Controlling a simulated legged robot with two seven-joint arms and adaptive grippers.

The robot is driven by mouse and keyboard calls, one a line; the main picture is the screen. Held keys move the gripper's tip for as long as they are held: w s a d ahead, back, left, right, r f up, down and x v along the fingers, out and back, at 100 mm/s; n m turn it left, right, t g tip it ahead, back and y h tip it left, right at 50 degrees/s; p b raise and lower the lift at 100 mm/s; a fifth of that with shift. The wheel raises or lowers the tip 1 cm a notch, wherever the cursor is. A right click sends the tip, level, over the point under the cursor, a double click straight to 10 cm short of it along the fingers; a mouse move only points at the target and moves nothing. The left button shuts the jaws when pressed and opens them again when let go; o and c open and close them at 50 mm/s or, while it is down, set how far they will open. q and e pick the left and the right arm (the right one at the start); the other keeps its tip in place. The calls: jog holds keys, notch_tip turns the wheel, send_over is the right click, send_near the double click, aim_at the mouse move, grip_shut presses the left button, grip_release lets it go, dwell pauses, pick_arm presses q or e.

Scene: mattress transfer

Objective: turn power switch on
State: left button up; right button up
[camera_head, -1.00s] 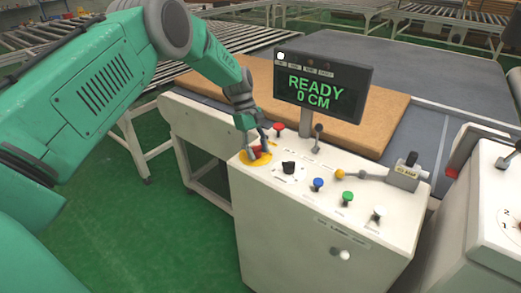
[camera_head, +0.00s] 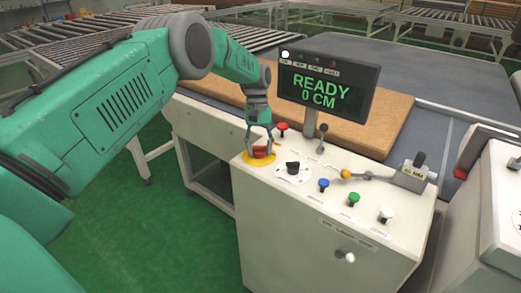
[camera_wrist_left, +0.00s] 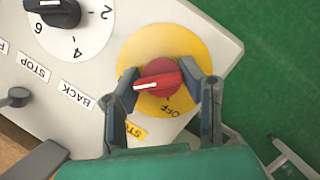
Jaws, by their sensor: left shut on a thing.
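The red power switch (camera_head: 262,152) sits on a round yellow plate (camera_head: 246,159) at the left corner of the white control console. In the left wrist view the red knob (camera_wrist_left: 163,78) shows a white pointer mark toward the left. The word OFF is on the yellow plate (camera_wrist_left: 142,42), below and right of the knob. My left gripper (camera_head: 262,149) comes down from above, its fingers on either side of the knob and shut on it. My right gripper is not in view.
A black selector dial (camera_head: 292,168) is beside the plate. The display (camera_head: 325,85) reads READY 0 CM. A brown mattress (camera_head: 383,125) lies behind.

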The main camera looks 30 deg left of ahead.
pick_arm(q)
jog(key=shift+w+r, duration=0.1)
dwell(0.3)
jog(key=o, duration=1.2)
jog(key=shift+w+a+r, duration=0.15)
jog(key=shift+r, duration=0.15)
jog(key=v, duration=0.6)
jog(key=shift+w+a+r, duration=0.15)
jog(key=shift+w, duration=0.05)
